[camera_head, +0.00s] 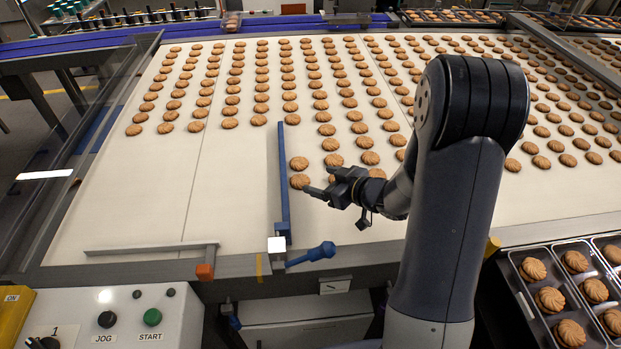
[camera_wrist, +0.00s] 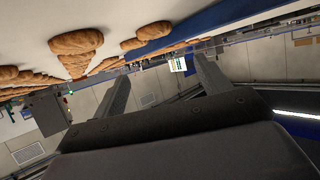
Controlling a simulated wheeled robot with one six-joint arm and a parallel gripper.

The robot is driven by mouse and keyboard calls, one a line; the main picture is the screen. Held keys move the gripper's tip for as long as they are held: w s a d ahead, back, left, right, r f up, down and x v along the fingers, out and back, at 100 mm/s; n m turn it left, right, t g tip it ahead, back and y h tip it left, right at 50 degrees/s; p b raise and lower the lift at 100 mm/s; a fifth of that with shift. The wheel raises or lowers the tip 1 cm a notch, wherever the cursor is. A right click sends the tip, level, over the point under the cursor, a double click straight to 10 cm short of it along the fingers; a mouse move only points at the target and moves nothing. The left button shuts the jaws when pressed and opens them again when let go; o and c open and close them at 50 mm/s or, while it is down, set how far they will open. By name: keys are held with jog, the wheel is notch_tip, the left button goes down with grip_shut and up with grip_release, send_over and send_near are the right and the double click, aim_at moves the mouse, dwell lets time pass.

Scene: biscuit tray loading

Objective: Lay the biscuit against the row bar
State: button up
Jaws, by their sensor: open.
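The blue row bar (camera_head: 284,185) lies lengthwise on the pale belt in the head view. A round tan biscuit (camera_head: 299,181) sits just right of the bar, close to it; I cannot tell whether they touch. Another biscuit (camera_head: 298,163) sits just beyond it, also beside the bar. My gripper (camera_head: 318,180) is open and low over the belt, right of the near biscuit, with its fingers pointing left toward the bar. In the wrist view nothing shows between the fingers (camera_wrist: 160,68). A biscuit (camera_wrist: 77,42) and a blue strip (camera_wrist: 235,18) show there beyond them.
Rows of biscuits (camera_head: 261,97) cover the far belt, and more stand close around my gripper. The belt left of the bar (camera_head: 180,200) is clear. A blue handle (camera_head: 312,255) and grey rail (camera_head: 150,249) lie along the near edge. Filled trays (camera_head: 540,309) stand at the lower right.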

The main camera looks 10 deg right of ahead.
jog(key=v, duration=0.5)
jog(key=shift+s+d+r, duration=0.2)
jog(key=shift+r, duration=0.05)
dwell(1.0)
